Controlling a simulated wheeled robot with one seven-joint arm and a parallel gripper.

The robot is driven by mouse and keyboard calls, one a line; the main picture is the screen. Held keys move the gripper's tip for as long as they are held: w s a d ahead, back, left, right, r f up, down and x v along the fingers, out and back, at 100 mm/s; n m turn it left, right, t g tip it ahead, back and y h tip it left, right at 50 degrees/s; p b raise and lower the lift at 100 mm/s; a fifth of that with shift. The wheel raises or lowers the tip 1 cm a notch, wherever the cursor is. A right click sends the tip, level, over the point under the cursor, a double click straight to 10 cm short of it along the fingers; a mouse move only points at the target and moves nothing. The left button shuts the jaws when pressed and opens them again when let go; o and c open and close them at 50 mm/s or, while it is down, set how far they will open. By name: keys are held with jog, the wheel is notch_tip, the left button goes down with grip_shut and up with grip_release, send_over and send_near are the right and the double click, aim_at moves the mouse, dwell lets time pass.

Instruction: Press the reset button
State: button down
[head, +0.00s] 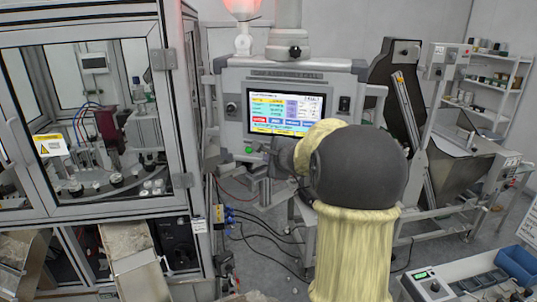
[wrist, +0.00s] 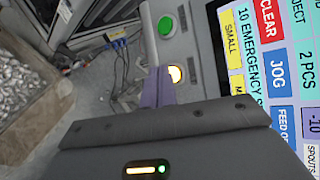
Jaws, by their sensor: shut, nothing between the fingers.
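The control panel (head: 230,75) carries a lit touchscreen (head: 287,108), with buttons below it. No label is readable on either, so I cannot tell for sure which is reset; the amber one is closest to my fingers. My gripper (wrist: 157,86) is shut and empty, its fingertips right by the amber button; contact cannot be told. In the head view the green button (head: 249,150) shows left of my gripper, and my wrist hides the amber one.
A glazed machine cabinet (head: 95,120) stands close on the left. A red lamp (head: 242,8) glows above the panel. Cables (head: 265,238) lie on the floor below. A grey machine (head: 460,160) and shelves (head: 497,85) stand at the right, and a small console (head: 430,285) at bottom right.

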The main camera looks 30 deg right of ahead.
jog(key=shift+w+d, duration=0.1)
jog(key=shift+w+d, duration=0.2)
dwell(0.4)
dwell(0.5)
jog(key=shift+s+a+b, duration=0.3)
jog(key=shift+s+b, duration=0.05)
jog(key=shift+b, duration=0.15)
jog(key=s+a+b, duration=0.3)
jog(key=s+a, duration=0.1)
jog(key=shift+s, duration=0.2)
dwell(0.4)
